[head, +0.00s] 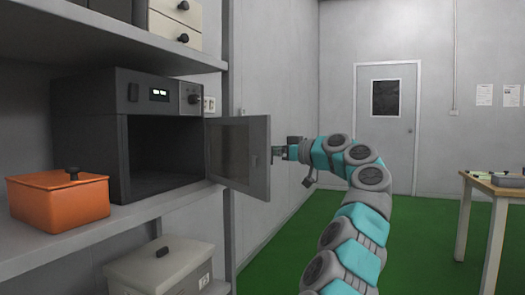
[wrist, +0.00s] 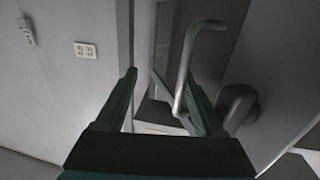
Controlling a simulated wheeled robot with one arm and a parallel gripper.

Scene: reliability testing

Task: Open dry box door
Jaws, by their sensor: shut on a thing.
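The dry box (head: 130,85) is a dark grey cabinet on the shelf at the left in the head view, with a small lit display. Its door (head: 255,155) stands wide open, swung out to the right, and the dark inside shows. My gripper (head: 281,152) is at the door's free edge. In the wrist view, the bent metal door handle (wrist: 187,65) stands up by the right finger of my gripper (wrist: 163,80). The gripper is shut on the handle, though the exact contact is hard to see.
An orange bin (head: 58,200) sits on the shelf (head: 120,225) in front of the box. A lidded grey container (head: 160,270) stands below. A wooden table (head: 490,185) is at the right. The green floor (head: 420,245) between is clear.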

